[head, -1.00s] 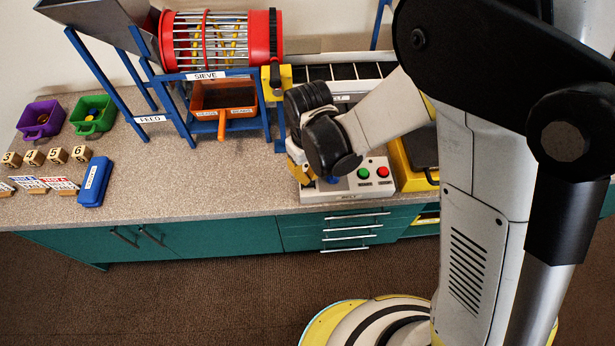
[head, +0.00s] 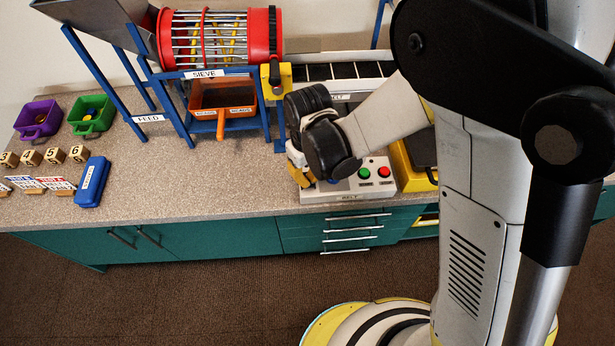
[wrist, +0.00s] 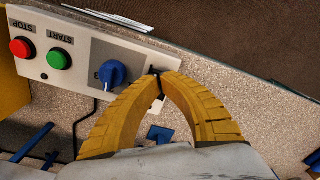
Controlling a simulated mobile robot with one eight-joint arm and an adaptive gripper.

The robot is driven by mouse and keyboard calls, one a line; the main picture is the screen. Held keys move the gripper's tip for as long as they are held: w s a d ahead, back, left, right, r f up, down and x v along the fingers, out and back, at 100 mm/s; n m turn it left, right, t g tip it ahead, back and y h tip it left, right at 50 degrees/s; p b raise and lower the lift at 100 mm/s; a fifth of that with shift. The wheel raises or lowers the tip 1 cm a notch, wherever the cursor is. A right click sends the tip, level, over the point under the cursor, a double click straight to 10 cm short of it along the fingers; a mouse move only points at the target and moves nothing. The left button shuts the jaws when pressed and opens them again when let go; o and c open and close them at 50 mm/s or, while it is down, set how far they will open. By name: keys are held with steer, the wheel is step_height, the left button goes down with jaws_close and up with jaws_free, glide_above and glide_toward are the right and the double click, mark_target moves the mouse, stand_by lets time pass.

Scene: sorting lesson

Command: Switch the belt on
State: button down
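The belt's control box (head: 345,190) sits at the counter's front edge, with a green START button (head: 364,173) and a red STOP button (head: 382,172). In the wrist view the green button (wrist: 59,59), red button (wrist: 21,47) and a blue knob (wrist: 113,73) are clear. My gripper (wrist: 158,74) has its yellow fingertips together, with nothing seen between them. The tips are at the box's end, beside the knob and away from both buttons. In the head view my wrist partly hides the box and my gripper (head: 302,178). The belt (head: 345,71) lies behind.
The sieve drum (head: 215,38) and its blue frame stand left of the box, with an orange tray (head: 222,96) below. A blue block (head: 92,182), number cubes and two bins are farther left. The counter (head: 200,190) is clear between the blue block and the box.

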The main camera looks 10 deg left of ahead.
steer(key=shift+f+b, duration=0.45)
steer(key=shift+f, duration=0.1)
steer(key=shift+r+p, duration=2.4)
steer(key=shift+r, duration=1.1)
